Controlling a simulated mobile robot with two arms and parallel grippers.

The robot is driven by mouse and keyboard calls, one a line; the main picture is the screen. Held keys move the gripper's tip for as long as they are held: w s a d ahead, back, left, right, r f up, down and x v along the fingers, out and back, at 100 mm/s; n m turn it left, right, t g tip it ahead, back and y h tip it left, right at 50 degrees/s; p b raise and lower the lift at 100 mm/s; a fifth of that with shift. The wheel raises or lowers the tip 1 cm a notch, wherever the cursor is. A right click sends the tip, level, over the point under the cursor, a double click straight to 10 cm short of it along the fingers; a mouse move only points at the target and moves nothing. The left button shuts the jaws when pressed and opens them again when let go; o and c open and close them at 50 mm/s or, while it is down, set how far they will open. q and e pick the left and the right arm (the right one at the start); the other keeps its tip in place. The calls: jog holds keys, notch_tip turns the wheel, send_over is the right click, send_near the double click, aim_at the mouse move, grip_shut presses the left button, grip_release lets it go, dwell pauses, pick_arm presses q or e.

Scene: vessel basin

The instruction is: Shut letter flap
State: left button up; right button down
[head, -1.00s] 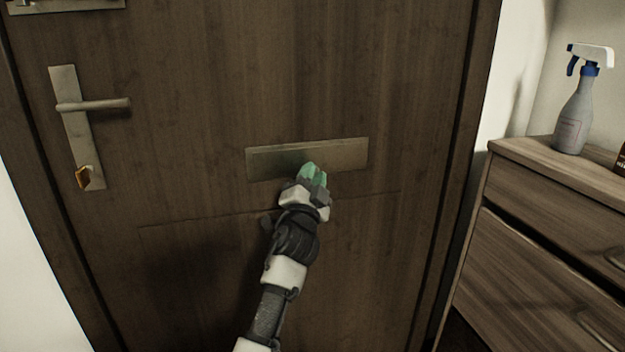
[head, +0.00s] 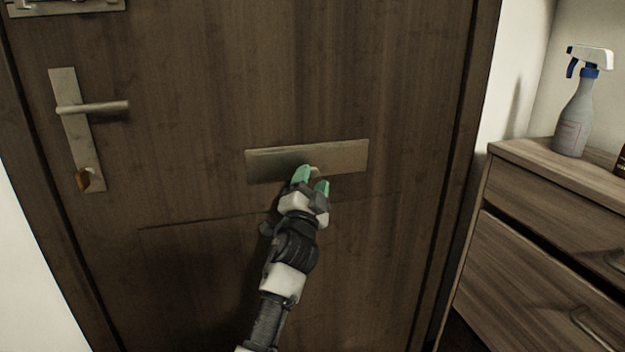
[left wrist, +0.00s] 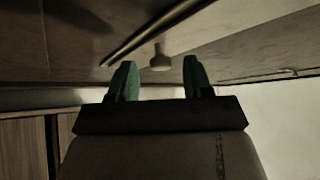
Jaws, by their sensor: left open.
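The letter flap (head: 275,162) is a wide brass-coloured plate on the dark wooden door (head: 210,110). It looks close to flat against the door; I cannot tell whether a small gap stays open. A small pale knob (head: 314,172) sits low on the flap, and it also shows in the left wrist view (left wrist: 160,61). My left gripper (head: 312,180) is at the flap's lower edge with its green fingertips spread and nothing held. In the left wrist view the knob lies beyond and between the open fingertips (left wrist: 160,64). My right gripper is not in view.
A door handle (head: 95,107) with a key below it (head: 84,179) is at the left. A wooden drawer cabinet (head: 555,205) stands at the right, with a spray bottle (head: 574,115) on top. The door around the flap is clear.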

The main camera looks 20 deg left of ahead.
pick_arm(q)
jog(key=v, duration=1)
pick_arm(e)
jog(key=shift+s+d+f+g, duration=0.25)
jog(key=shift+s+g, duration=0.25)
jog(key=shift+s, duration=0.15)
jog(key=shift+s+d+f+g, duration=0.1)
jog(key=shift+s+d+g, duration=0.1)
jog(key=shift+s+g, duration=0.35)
